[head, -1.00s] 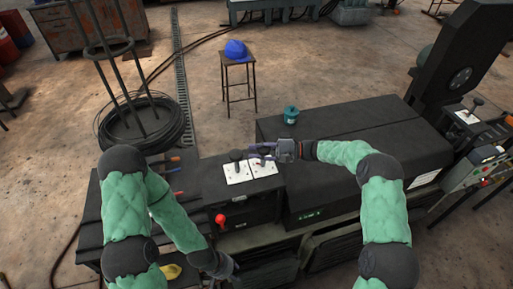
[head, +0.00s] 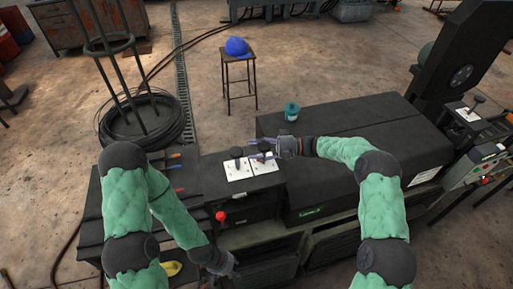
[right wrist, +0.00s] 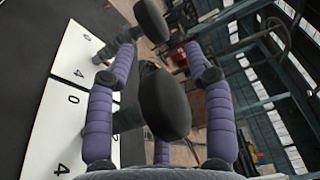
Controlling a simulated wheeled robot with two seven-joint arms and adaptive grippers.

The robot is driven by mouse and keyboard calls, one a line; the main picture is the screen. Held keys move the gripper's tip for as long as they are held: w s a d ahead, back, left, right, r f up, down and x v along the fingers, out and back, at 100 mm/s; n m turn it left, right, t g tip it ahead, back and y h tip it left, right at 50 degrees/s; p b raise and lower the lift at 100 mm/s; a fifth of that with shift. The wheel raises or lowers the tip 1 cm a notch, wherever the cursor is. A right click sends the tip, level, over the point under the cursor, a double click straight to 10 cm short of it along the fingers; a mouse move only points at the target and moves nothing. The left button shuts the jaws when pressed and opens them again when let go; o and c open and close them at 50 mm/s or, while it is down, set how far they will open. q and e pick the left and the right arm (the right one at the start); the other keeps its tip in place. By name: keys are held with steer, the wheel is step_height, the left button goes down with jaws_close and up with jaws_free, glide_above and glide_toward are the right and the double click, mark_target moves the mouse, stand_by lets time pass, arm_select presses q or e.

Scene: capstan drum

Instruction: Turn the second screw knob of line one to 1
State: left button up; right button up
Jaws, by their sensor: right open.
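Two white dial plates sit side by side on the black console, the left plate (head: 237,173) and the right plate (head: 264,168). Each carries a black screw knob, the left knob (head: 237,153) and the right knob (head: 264,146). My right gripper (head: 256,150) reaches in from the right at the right knob. In the right wrist view its purple fingers (right wrist: 164,42) are apart, with the near black knob (right wrist: 165,105) between them and no clear grip. The other knob (right wrist: 151,18) stands beyond. Digits 0 and 4 show on the plates. My left gripper (head: 230,266) hangs low at the console's front; its jaws are unclear.
A red knob (head: 221,216) sticks out of the console front. A teal container (head: 291,112) stands on the long black cover (head: 345,130). Tools lie at the left. A stool (head: 239,82) with a blue cap (head: 236,47) stands behind on open floor.

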steer(key=d, duration=1.2)
steer(key=shift+w, duration=0.35)
